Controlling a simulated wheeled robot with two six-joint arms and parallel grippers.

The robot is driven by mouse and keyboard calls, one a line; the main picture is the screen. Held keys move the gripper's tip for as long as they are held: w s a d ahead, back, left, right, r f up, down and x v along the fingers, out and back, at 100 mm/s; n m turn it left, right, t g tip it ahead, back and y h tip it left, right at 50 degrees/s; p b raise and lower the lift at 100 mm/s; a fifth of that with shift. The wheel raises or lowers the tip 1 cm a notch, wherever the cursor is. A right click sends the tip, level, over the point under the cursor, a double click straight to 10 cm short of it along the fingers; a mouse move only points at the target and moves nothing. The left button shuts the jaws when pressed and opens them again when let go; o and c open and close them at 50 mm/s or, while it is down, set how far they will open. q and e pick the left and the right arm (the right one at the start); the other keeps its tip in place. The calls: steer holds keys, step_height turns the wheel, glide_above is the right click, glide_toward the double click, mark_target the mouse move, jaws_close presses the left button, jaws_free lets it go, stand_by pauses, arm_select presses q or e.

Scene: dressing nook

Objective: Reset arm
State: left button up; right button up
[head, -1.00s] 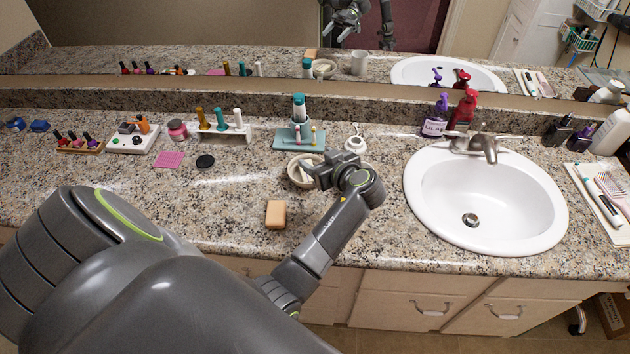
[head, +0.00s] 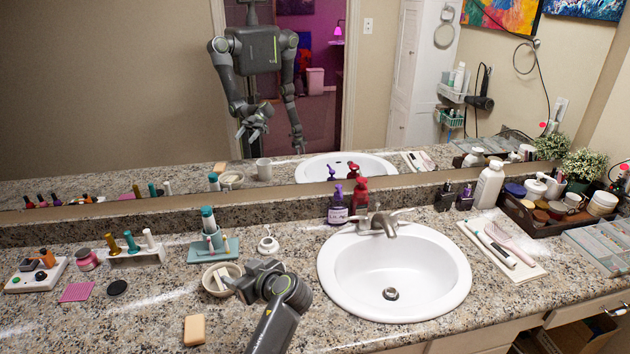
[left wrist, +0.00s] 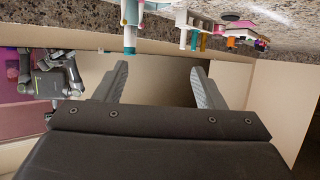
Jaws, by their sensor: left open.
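My left gripper (head: 246,284) is over the counter at the right side of a small cream bowl (head: 208,284), in front of the teal stand. The left wrist view shows its two fingers (left wrist: 160,72) spread apart with nothing between them. My left arm comes up from the bottom edge of the head view. My right gripper is not directly in view; the mirror (head: 130,90) reflects my body and both arms.
A tan soap bar (head: 194,330) lies in front of the bowl. The white sink (head: 440,283) is to the right, with purple (head: 338,208) and red (head: 360,198) pump bottles behind it. A teal stand (head: 228,250) is behind the bowl. A dark tray (head: 520,218) stands far right.

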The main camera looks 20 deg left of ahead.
arm_select(q)
steer(key=s+a+f+m+g+h, duration=0.15)
steer(key=s+f, duration=0.25)
steer(key=s, duration=0.4)
steer(key=s+f+m+h, duration=0.3)
steer(key=s+f, duration=0.1)
steer(key=s, duration=0.4)
steer(key=s+d+r+m+h, duration=0.1)
steer(key=s+d+m+h, duration=0.25)
steer(key=s, duration=0.55)
steer(key=s+d+r+m+h, duration=0.15)
steer(key=s+m, duration=0.25)
steer(key=s, duration=0.4)
step_height(320, 180, down, 26)
steer(key=r+g+h, duration=0.1)
steer(key=g+h, duration=0.1)
steer(key=s+f+g, duration=0.1)
steer(key=s+f, duration=1.4)
steer(key=f, duration=0.1)
steer(key=shift+s+d+f, duration=0.2)
steer(key=shift+d+f, duration=0.05)
steer(key=shift+d, duration=0.1)
